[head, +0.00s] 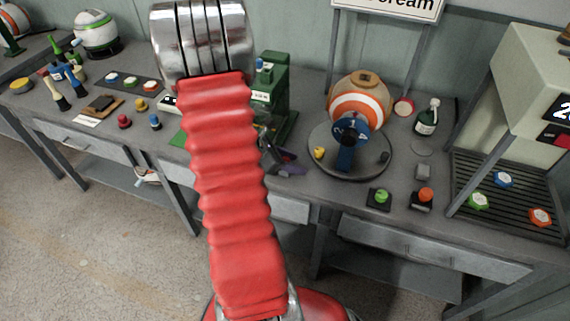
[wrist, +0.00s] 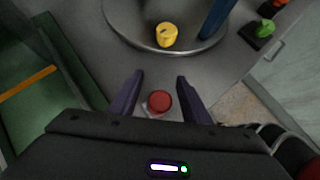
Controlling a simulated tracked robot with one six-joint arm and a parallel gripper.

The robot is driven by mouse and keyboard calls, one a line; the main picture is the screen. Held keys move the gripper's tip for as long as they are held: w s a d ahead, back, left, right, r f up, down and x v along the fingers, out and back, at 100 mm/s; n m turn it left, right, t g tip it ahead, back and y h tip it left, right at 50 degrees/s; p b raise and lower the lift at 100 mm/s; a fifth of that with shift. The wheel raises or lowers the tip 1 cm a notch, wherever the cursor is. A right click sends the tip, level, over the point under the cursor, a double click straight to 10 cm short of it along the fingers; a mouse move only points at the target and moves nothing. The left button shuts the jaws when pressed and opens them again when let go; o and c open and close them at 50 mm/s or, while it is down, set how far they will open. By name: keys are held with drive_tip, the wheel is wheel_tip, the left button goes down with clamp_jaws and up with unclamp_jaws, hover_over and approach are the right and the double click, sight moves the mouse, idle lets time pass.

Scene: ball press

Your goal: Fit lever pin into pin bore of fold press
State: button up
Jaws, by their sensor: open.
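My gripper (head: 284,160) is open over the grey bench, left of a round grey turntable. In the wrist view its two purple fingers (wrist: 159,97) stand apart on either side of a red round button (wrist: 160,101) on a small grey base. A green machine (head: 270,85), perhaps the fold press, stands behind my arm, partly hidden by it. Its green base (wrist: 30,85) seems to fill the left of the wrist view. A small yellow piece (head: 319,153) sits on the turntable's near left edge, also in the wrist view (wrist: 166,35). I cannot tell which piece is the lever pin or where the bore is.
The turntable (head: 320,169) carries an orange-and-white ball (head: 359,100) and a blue lever-like part (head: 349,134). Green (head: 379,197) and orange (head: 425,194) buttons sit near the bench's front edge. A bottle (head: 427,119) and a beige machine (head: 520,75) stand to the right.

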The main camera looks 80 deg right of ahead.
drive_tip(key=shift+c, duration=0.5)
clamp_jaws()
idle(0.3)
wheel_tip(320, 180, up, 10)
idle(0.6)
idle(0.5)
